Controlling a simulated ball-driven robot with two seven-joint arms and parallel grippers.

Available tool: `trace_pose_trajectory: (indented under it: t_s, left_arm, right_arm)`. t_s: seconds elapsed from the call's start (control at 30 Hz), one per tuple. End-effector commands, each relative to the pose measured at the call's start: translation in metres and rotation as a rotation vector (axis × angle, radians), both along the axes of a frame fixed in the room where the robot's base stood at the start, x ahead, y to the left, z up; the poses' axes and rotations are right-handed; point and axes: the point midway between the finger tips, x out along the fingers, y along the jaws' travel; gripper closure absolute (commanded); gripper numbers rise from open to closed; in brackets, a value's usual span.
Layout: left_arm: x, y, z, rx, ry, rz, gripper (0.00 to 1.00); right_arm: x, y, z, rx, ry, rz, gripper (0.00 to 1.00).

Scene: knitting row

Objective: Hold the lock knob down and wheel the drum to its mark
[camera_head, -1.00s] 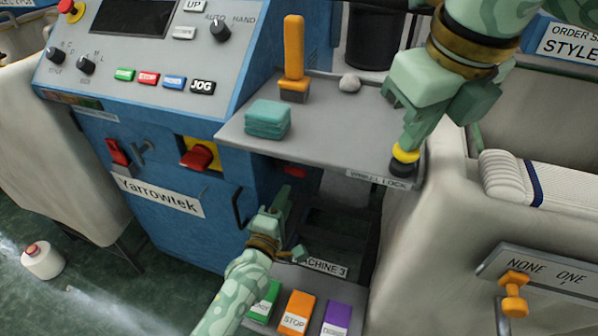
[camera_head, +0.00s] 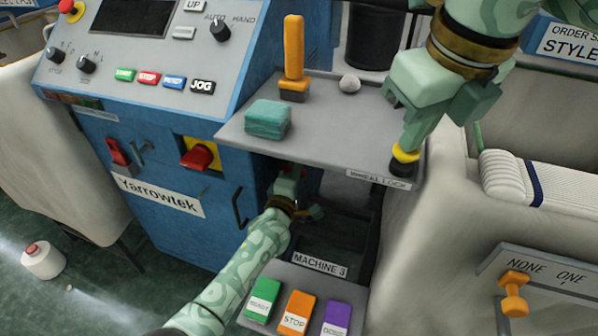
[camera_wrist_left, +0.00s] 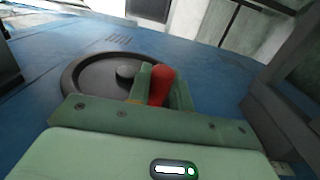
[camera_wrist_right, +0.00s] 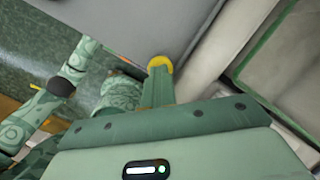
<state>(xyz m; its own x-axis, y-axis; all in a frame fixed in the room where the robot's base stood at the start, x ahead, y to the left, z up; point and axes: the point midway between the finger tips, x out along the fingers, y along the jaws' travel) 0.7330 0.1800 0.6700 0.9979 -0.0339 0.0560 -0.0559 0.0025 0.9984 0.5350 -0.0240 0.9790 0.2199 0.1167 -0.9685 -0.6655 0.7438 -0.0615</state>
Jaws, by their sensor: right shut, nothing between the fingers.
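The lock knob (camera_head: 405,154), yellow over a black base, stands at the front right corner of the grey shelf, by the WHEEL LOCK label (camera_head: 380,179). My right gripper (camera_head: 412,138) points down with its shut fingertips at the knob's top, apparently touching it. The right wrist view shows the yellow knob (camera_wrist_right: 160,63) at the fingertips. In the left wrist view, a dark round wheel (camera_wrist_left: 90,85) with a red handle (camera_wrist_left: 161,84) is on the blue panel. My left gripper (camera_wrist_left: 161,98) has its fingers on both sides of the handle; its grip is unclear. The drum itself is not clearly visible.
The grey shelf (camera_head: 335,135) holds a teal block (camera_head: 267,119), an orange upright handle (camera_head: 293,50) and a pale ball (camera_head: 349,83). A blue control cabinet (camera_head: 170,235) stands left.

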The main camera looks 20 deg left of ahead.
Motion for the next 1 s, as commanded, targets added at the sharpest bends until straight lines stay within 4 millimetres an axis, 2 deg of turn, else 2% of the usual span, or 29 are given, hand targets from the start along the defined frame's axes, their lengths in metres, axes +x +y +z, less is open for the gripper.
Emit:
trace_pose_trajectory:
  t_s: [0.03,0.37,1.0]
  left_arm:
    - [0.0,0.0,-0.002,0.0,0.001,0.0,1.0]
    - [-0.002,-0.001,0.001,-0.001,0.001,-0.001,1.0]
    - [-0.015,0.0,0.038,-0.002,-0.007,0.0,1.0]
  right_arm:
    - [-0.002,0.0,-0.006,-0.009,0.015,0.001,1.0]
    - [-0.002,0.0,-0.006,-0.009,0.015,0.001,1.0]
    - [-0.002,0.0,-0.006,-0.009,0.015,0.001,1.0]
